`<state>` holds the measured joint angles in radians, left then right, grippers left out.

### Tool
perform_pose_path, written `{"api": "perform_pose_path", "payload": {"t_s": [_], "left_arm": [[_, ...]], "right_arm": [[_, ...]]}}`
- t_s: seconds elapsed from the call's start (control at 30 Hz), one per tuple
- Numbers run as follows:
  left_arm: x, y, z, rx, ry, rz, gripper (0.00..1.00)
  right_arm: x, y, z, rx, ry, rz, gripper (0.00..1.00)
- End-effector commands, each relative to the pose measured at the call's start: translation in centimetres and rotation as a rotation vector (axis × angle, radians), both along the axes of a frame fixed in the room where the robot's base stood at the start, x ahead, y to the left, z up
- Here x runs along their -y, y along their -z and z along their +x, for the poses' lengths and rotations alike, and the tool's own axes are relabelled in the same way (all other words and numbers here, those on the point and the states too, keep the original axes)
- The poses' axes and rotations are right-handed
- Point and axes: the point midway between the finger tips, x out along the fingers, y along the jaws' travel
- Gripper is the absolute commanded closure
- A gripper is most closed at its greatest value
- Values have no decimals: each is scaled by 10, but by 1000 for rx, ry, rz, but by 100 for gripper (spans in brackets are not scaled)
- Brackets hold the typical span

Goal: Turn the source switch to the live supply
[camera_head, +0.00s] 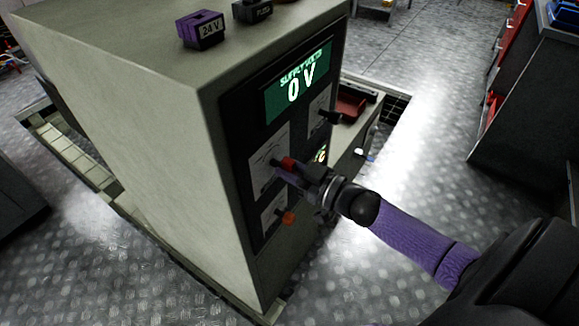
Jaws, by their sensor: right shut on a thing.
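A cream cabinet (130,110) has a dark control panel on its right-hand face. The green display (298,82) on the panel reads "SUPPLY VOLTS 0 V". My right gripper (293,170) is at the panel, shut on a red-tipped switch handle (288,162) in front of a white label plate (263,160). I cannot read the plate's marks, and the gripper hides part of the handle. A black handle (330,117) sits at the upper right of the panel, and an orange knob (288,217) sits lower down. My left gripper is not in view.
A purple block marked "24 V" (201,29) and a dark block (252,10) stand on the cabinet top. A red tray (350,106) lies behind the panel's right edge. A dark cabinet (520,110) stands at the right. The metal floor between is clear.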

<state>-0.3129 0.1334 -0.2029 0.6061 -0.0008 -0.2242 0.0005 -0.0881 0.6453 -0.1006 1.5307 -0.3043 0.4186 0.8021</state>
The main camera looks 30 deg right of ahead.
Motion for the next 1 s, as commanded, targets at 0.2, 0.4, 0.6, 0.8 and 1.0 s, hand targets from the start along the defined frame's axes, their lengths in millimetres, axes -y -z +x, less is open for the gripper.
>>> {"api": "perform_pose_path", "payload": {"t_s": [0.2,0.4,0.6,0.8,1.0], "left_arm": [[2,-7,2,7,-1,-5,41],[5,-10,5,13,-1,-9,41],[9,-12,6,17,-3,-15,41],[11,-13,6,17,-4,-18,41],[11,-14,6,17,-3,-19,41]], "right_arm": [[0,-1,0,63,1,-154,100],[-1,0,-1,128,0,-314,100],[-1,1,-1,186,0,-455,100],[-1,1,-1,229,0,-560,100],[-2,2,-1,256,0,-624,100]]}}
